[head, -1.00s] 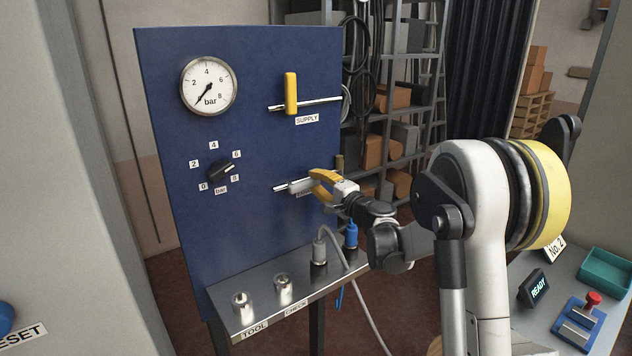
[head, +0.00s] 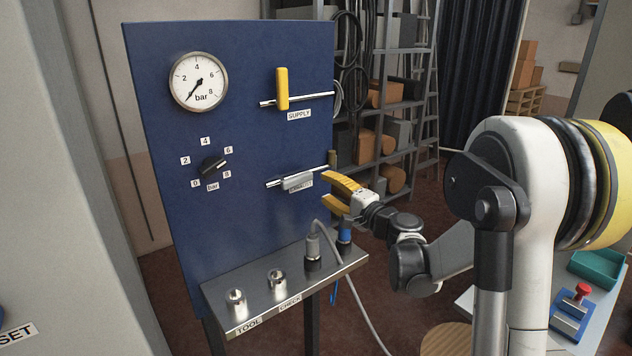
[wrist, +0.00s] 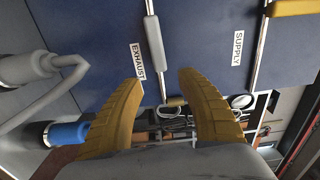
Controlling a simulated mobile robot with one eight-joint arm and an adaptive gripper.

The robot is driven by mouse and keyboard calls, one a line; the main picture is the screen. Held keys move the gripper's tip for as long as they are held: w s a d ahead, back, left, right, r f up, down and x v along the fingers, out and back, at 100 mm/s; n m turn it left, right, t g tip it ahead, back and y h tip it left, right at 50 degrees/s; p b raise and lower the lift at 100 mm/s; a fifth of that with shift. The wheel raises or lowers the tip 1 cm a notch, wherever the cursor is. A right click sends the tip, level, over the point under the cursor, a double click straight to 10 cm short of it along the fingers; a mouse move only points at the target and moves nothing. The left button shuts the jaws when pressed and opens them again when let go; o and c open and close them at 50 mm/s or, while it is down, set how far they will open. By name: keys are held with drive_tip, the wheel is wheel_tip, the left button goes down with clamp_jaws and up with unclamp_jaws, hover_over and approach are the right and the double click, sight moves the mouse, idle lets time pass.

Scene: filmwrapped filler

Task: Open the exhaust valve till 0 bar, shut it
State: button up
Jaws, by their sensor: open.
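The exhaust valve's grey handle (head: 298,181) lies in line with its pipe on the blue panel (head: 240,140). Its label is partly covered in the head view, and reads EXHAUST (wrist: 138,62) in the wrist view. The handle (wrist: 155,43) shows beyond my fingertips there. The pressure gauge (head: 199,81) has its needle at the lower left, around the 0 end. My gripper (head: 328,188), with yellow fingers, is open and empty, just right of the handle and apart from it. The yellow supply handle (head: 282,88) stands upright across its pipe.
A dark regulator knob (head: 213,166) sits below the gauge. A metal shelf (head: 270,286) under the panel carries fittings, a grey hose connector (head: 313,250) and a blue one (head: 345,232), close below my gripper. A storage rack (head: 420,90) stands behind on the right.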

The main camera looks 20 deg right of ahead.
drive_tip(key=v, duration=0.2)
drive_tip(key=shift+s+d, duration=0.15)
drive_tip(key=shift+s, duration=0.25)
drive_tip(key=s+a+f+n+g, duration=0.1)
drive_tip(key=s+a+n+g, duration=0.65)
drive_tip(key=s+a, duration=0.7)
drive_tip(key=s+d+f+n+g+h, duration=0.1)
drive_tip(key=s+d+f+n+h, duration=0.1)
drive_tip(key=s, duration=0.7)
drive_tip(key=s+d+f+n+g+h, duration=0.1)
drive_tip(key=s+d+f+n+h, duration=0.1)
drive_tip(key=s, duration=0.7)
wheel_tip(320, 180, down, 2)
drive_tip(key=shift+s+f+n+g+h, duration=0.1)
drive_tip(key=shift+s+n+g+h, duration=0.2)
drive_tip(key=shift+n+h, duration=0.75)
drive_tip(key=shift+w+y, duration=0.15)
drive_tip(key=shift+y, duration=0.1)
